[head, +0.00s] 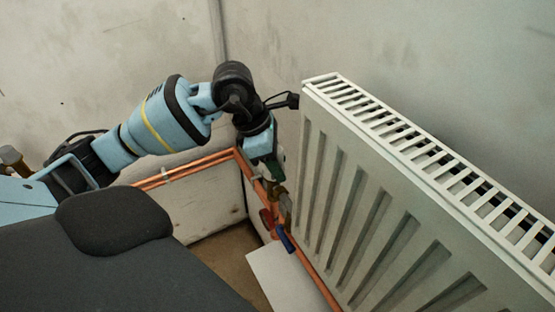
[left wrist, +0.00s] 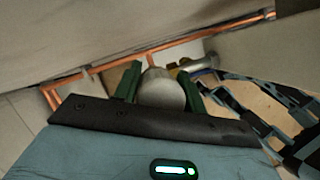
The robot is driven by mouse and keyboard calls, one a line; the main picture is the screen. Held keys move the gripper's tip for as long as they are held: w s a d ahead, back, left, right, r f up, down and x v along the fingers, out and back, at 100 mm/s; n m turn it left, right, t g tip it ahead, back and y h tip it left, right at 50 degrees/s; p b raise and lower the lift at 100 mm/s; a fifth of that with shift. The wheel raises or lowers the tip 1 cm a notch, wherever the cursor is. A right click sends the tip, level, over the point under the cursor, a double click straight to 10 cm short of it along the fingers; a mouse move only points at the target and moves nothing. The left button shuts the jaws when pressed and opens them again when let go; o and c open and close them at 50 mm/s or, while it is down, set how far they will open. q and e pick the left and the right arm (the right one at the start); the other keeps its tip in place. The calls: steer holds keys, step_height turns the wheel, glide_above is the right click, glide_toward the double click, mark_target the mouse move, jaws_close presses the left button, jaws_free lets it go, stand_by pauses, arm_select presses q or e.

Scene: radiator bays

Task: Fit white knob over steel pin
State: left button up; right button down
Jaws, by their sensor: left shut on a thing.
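My left gripper (head: 277,168) points down in the gap beside the near-left end of the radiator, above the pipe valves. In the left wrist view its two green fingers (left wrist: 160,84) are shut on the white knob (left wrist: 162,90), a pale rounded piece that shows between them. In the head view the knob cannot be made out. The steel pin cannot be made out in either view; the knob and fingers hide what lies straight beyond them. I cannot tell whether the knob touches anything. My right gripper is not in view.
The white radiator (head: 375,205) stands close to the right of the gripper. Copper pipes (head: 190,170) run along the wall. A red handle (head: 267,217) and a blue handle (head: 286,242) sit below the gripper. A white panel (head: 278,278) lies lower down.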

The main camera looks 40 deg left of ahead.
arm_select(q)
steer(key=o, duration=1.2)
steer(key=shift+o, duration=0.4)
steer(key=o, duration=0.4)
steer(key=shift+r, duration=0.1)
steer(key=shift+r+p, duration=1)
steer(key=shift+r, duration=0.5)
steer(key=shift+r+p, duration=1.6)
steer(key=shift+r, duration=1.2)
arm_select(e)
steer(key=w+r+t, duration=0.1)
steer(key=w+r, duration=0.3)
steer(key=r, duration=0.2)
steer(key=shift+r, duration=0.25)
arm_select(q)
steer(key=shift+f, duration=0.1)
